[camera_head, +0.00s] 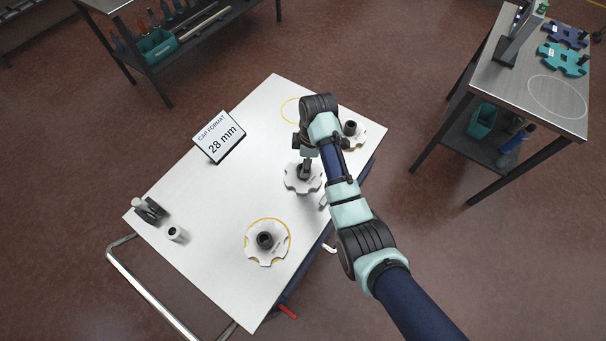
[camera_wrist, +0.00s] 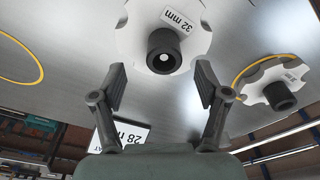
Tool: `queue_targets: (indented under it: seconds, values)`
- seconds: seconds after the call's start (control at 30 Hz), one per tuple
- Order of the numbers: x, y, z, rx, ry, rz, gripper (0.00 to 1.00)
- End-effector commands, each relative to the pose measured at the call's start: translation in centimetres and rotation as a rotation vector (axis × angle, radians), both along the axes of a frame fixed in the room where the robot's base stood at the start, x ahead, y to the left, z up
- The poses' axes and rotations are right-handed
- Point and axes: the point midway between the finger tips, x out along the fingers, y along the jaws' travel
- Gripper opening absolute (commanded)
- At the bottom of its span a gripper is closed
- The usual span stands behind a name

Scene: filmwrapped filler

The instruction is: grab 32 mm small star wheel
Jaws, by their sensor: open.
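A pale star wheel with a black hub and a "32 mm" label (camera_wrist: 180,19) is at the top centre of the wrist view. In the head view a star wheel (camera_head: 291,180) lies under my gripper (camera_head: 305,167), partly hidden by it. My gripper (camera_wrist: 160,75) is open and empty, its two fingers apart on either side of the hub's line, the hub showing just beyond the tips. Another star wheel (camera_head: 254,252) lies on a yellow ring at the front; a wheel on a yellow ring also shows at the right of the wrist view (camera_wrist: 262,82). A third wheel (camera_head: 358,140) sits behind my arm.
A "28 mm" sign (camera_head: 219,137) stands on the white table (camera_head: 205,200). An empty yellow ring (camera_head: 287,108) is at the back. A small grey cylinder (camera_head: 175,234) and a black-and-grey device (camera_head: 150,210) stand at the left. A side table (camera_head: 490,80) is at the right.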

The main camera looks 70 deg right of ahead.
Motion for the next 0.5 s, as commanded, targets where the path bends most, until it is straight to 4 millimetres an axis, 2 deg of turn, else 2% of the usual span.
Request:
queue_targets:
  seconds: [0.1, 0.2, 0.47, 0.5]
  values:
    - [0.0, 0.6, -2.4, 0.004, 0.004, 0.001, 0.74]
    - [0.2, 0.6, -3.9, 0.003, 0.002, 0.0, 0.74]
    - [0.3, 0.6, -4.4, 0.001, 0.001, 0.0, 0.74]
    - [0.3, 0.6, -4.4, 0.001, 0.001, 0.0, 0.71]
